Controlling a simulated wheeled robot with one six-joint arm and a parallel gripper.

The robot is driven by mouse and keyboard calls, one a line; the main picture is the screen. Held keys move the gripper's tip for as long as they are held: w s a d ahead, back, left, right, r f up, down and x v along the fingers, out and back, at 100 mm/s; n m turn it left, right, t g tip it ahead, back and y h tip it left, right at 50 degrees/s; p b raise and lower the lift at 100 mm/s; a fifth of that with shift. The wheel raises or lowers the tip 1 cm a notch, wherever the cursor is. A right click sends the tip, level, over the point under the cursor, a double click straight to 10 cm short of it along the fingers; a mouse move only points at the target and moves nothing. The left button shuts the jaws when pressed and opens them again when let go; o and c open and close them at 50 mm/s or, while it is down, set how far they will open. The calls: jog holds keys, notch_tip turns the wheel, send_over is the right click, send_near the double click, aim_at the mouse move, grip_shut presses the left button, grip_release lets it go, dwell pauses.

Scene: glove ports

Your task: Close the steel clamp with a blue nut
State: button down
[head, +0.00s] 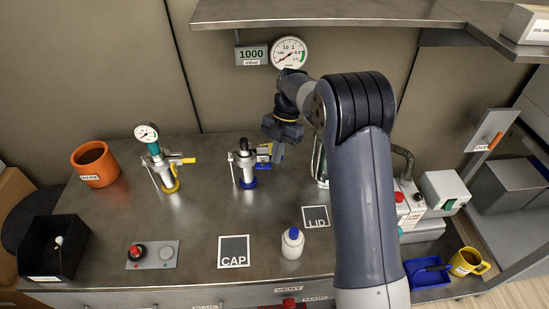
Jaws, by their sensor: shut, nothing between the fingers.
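A steel fitting with blue parts (244,170) stands upright on the steel bench, left of my gripper. It has a black top, a blue ring at its base, and blue and yellow parts on its right side. Which of the blue parts is the nut, and whether the clamp stands open, is too small to tell. My gripper (278,154) points down just right of these side parts; it is shut and empty. I cannot tell whether it touches them.
A similar fitting with a yellow ring and gauge (165,171) stands to the left. A blue-capped white bottle (292,244) and CAP (233,252) and LID (316,224) plates lie in front. A shelf (350,13) overhangs behind. My arm hides part of the bench's right side.

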jog(key=shift+w+d, duration=0.1)
jog(key=shift+w, duration=0.55)
jog(key=shift+r, duration=0.1)
